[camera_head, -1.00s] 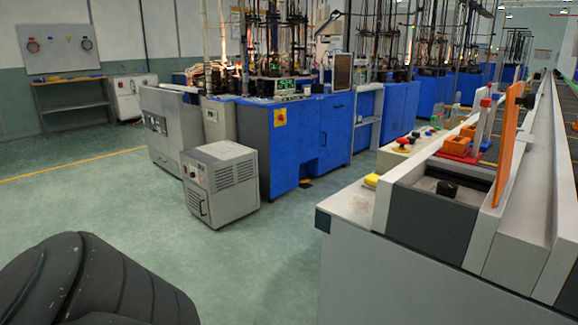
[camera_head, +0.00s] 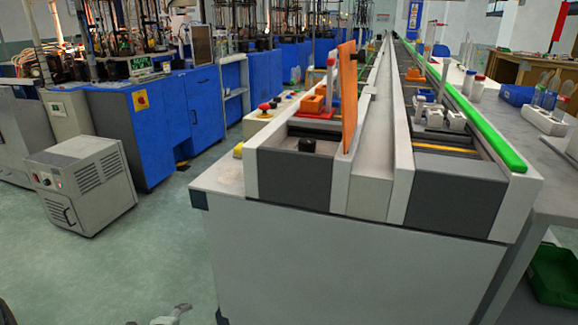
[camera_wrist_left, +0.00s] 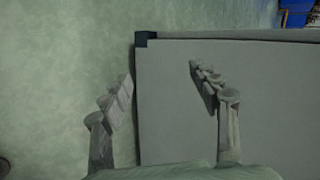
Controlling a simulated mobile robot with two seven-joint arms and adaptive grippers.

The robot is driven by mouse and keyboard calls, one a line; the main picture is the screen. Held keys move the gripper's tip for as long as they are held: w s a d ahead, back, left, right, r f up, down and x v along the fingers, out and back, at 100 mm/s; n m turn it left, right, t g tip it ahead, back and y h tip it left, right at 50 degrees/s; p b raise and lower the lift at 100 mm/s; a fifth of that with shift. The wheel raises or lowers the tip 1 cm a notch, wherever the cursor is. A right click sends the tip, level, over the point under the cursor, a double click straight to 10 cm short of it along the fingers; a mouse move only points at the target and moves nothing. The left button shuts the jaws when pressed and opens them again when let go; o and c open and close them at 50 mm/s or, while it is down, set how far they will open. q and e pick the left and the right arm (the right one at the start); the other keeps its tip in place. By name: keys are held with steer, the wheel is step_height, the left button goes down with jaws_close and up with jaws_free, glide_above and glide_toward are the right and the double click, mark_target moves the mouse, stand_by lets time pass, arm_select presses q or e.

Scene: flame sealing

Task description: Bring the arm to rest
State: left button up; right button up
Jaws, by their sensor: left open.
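My left gripper (camera_wrist_left: 162,75) is open and empty in the left wrist view, its two fingers wide apart. Behind the fingers are the pale green floor (camera_wrist_left: 60,60) and the plain grey side panel (camera_wrist_left: 175,115) of a bench. In the head view only a small part of my left gripper (camera_head: 160,317) shows at the bottom edge, low and to the left of the grey bench (camera_head: 340,260). The rest of my left arm is outside the head view. My right gripper is not in view.
A grey box unit (camera_head: 80,185) stands on the floor at the left, before blue cabinets (camera_head: 170,115). A side table (camera_head: 545,160) with a tube rack (camera_head: 545,118) is at the right, a green bin (camera_head: 555,275) below it. Open floor (camera_head: 120,260) lies left of the bench.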

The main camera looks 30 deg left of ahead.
arm_select(q)
steer(key=s+d+f+n+g+h, duration=0.1)
steer(key=d+n, duration=0.4)
steer(key=d, duration=0.7)
steer(key=s+d+f+n+g+h, duration=0.1)
steer(key=s+d+n+g+h, duration=0.1)
steer(key=d, duration=1)
steer(key=s+n+g, duration=0.1)
steer(key=s+n, duration=0.1)
steer(key=n, duration=0.1)
steer(key=shift+d+g, duration=0.3)
